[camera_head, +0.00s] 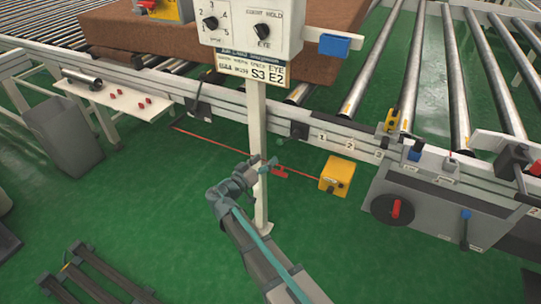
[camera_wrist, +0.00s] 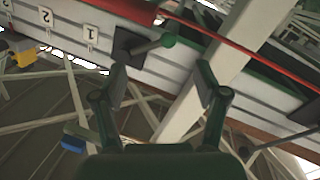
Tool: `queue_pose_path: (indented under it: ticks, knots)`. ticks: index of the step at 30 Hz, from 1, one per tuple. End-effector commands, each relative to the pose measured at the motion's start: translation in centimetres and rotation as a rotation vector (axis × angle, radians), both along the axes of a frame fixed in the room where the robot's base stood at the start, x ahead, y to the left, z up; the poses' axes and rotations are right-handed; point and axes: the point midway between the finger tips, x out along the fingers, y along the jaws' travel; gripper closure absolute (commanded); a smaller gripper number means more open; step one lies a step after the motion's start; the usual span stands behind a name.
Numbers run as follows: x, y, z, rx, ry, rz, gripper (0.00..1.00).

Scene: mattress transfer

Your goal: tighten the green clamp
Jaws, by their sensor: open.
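The green clamp shows as a lever with a green ball knob (camera_wrist: 168,41) on a dark square mount (camera_wrist: 130,44) on the conveyor's side rail in the wrist view. In the head view the dark mount (camera_head: 299,130) sits on the rail left of the label 1, and the small green knob (camera_head: 281,141) sticks out from it. My gripper (camera_head: 270,163) is beside the white post in the head view, below and left of the knob. In the wrist view my gripper (camera_wrist: 162,76) is open, its fingers apart and empty, with the knob beyond the fingertips.
A white post (camera_head: 259,135) carrying a control panel (camera_head: 247,30) stands close by my gripper. A red cord with a red handle (camera_head: 279,172) runs near the rail to a yellow box (camera_head: 337,176). A grey panel (camera_head: 425,207) with a red knob is at right.

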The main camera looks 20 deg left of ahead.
Motion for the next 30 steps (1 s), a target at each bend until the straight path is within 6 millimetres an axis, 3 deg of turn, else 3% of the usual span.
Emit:
queue_pose_path:
  ticks: [10,17,20,23,25,29,30]
  knots:
    - [-0.5,0.1,0.0,0.000,0.000,0.000,0.27]
    - [-0.5,0.0,0.0,-0.065,0.017,-0.003,0.64]
    - [-0.7,-0.5,-0.9,-0.144,0.082,-0.019,0.81]
    - [-1.8,-2.1,-3.0,-0.231,0.221,-0.044,0.97]
    - [-3.2,-4.0,-6.0,-0.301,0.355,-0.057,1.00]
    - [-5.3,-10.4,-12.9,-0.416,0.644,-0.095,1.00]
    - [-6.1,-12.8,-15.2,-0.446,0.745,-0.106,1.00]
